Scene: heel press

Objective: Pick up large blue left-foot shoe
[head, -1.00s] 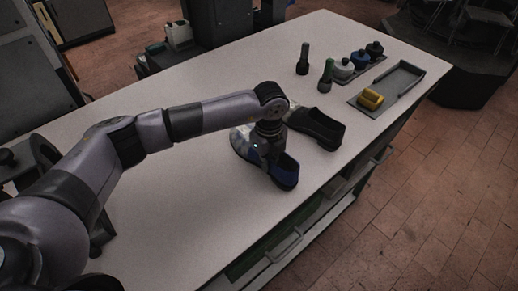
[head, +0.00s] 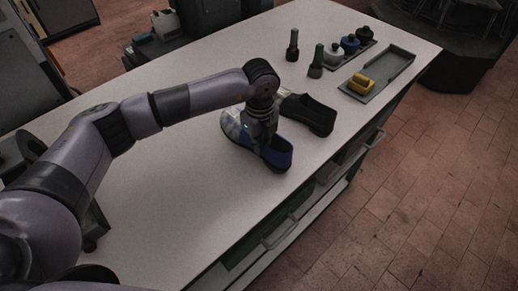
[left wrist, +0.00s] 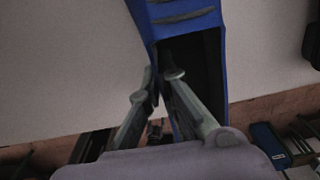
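The blue shoe (head: 277,153), dark inside with a grey patterned front part, is at the table's near edge in the head view. My left gripper (head: 264,136) reaches down at its opening. In the left wrist view the shoe (left wrist: 190,17) runs up out of the picture. One finger of my left gripper (left wrist: 162,76) is inside the opening and the other outside the side wall, closed on that wall. I cannot tell whether the sole touches the table. My right gripper is not in view.
A black shoe (head: 308,115) lies just right of the blue one on the white table (head: 170,190). The table's left part is clear.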

